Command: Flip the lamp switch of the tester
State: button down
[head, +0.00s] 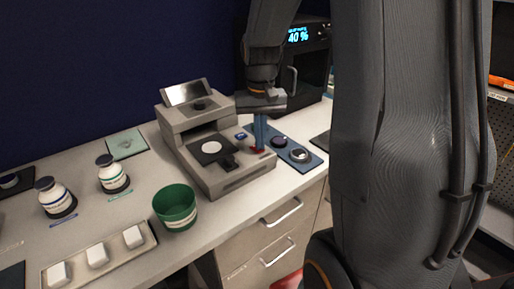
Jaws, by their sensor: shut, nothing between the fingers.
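The tester (199,143) is a grey box with a tilted dark screen at its top and a dark plate with a white disc on its lower deck. A small red part (257,151) shows on the right of that deck, at the fingertips; I cannot tell for sure that it is the lamp switch. A small blue label sits just left of it. My gripper (259,147) points down over the deck's right side, its blue fingers shut and empty. The tips are at the red part and partly cover it; I cannot tell whether they touch it.
A blue mat (310,161) with round metal pieces lies right of the tester. A green cup (175,207), two white bottles (112,174) and a tray (103,278) with white blocks stand to the left. A dark appliance (304,60) stands behind. My arm hides the right side.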

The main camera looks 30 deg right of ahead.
jog(key=shift+f, duration=0.25)
jog(key=shift+r, duration=0.15)
notch_tip(320, 180, up, 7)
jog(key=p, duration=0.6)
dwell(0.3)
